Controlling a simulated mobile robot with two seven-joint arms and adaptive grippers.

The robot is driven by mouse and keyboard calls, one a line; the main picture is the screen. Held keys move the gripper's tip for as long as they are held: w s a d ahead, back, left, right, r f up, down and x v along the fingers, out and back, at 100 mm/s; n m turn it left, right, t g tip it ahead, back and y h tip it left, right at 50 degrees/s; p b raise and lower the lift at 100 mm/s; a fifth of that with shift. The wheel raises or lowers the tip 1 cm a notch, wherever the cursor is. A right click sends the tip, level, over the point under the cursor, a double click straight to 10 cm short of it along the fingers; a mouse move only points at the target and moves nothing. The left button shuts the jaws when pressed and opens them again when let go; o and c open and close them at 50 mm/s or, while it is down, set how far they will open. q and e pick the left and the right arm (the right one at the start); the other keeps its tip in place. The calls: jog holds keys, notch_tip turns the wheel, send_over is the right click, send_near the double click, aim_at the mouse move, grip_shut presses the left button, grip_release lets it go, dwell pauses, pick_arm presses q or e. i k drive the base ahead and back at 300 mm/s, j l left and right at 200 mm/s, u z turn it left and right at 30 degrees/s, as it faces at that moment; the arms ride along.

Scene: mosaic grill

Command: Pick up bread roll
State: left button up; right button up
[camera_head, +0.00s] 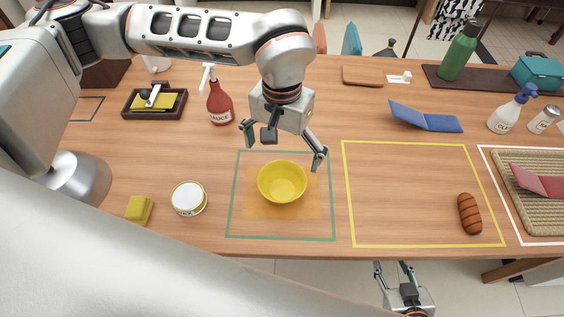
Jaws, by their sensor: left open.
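The bread roll (469,213), brown with darker bands across it, lies at the lower right inside the yellow outlined area (343,190) on the wooden table. My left gripper (285,150) is open and empty above the yellow bowl (282,182), well to the left of the roll. My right gripper (393,268) points up at the bottom of the picture, in front of the table edge and below and left of the roll. Its fingers are spread with nothing between them.
The bowl stands on an orange mat (245,206) inside a green outline. A sauce bottle (219,104), a white can (188,198) and a yellow block (139,209) stand to the left. A blue folded card (426,118) and woven mat (520,207) lie right. The yellow area is otherwise clear.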

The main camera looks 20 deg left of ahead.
aim_at(471, 217)
jog(key=k, duration=1)
